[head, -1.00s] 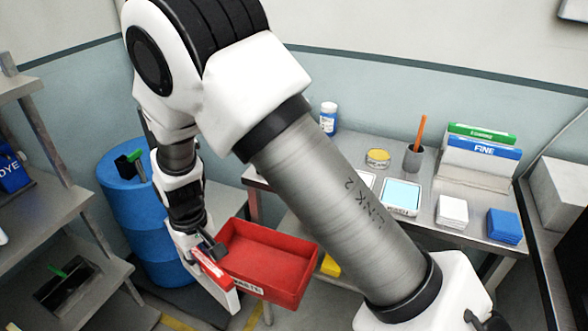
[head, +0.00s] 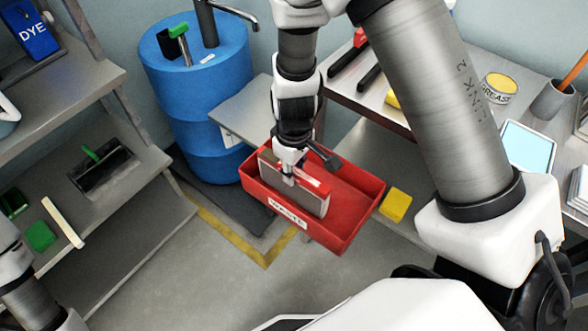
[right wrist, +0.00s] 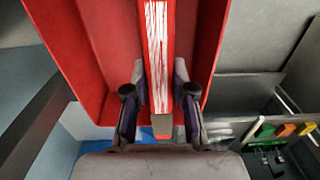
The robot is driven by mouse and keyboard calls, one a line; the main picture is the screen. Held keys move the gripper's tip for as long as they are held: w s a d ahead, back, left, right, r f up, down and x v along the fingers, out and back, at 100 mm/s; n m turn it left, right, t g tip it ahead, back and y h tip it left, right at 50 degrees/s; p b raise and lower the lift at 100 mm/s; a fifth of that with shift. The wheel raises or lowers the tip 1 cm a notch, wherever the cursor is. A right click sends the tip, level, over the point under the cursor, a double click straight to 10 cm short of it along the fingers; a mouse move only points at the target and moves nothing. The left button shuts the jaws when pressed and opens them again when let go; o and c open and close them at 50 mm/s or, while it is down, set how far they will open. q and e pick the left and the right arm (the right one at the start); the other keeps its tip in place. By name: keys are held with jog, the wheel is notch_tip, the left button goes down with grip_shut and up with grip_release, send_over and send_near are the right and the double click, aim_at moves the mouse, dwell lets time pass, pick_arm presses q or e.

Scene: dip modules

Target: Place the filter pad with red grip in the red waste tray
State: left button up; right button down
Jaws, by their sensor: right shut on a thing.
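The filter pad (head: 306,199) is a flat grey slab with a red grip along its top. My right gripper (head: 290,178) is shut on it from above, at the grip. In the right wrist view, the pad (right wrist: 158,60) shows white pleats between red edges, between the two fingers (right wrist: 158,108). The red waste tray (head: 352,225) has a WASTE label on its front wall. The pad is upright over the tray's left half, close to the front wall; I cannot tell whether it touches the floor of the tray. My left gripper is out of view.
A blue drum (head: 190,95) stands behind and left of the tray. A yellow block (head: 395,205) lies to the tray's right. Grey shelves (head: 125,185) with green-handled items are at left. A workbench with a grease tin (head: 500,86) is at right.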

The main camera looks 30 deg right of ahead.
jog(key=shift+s, duration=0.1)
jog(key=c, duration=1)
grip_release()
jog(key=shift+r, duration=0.25)
notch_tip(320, 180, up, 12)
jog(key=shift+f+p, duration=0.1)
jog(key=shift+p, duration=1.15)
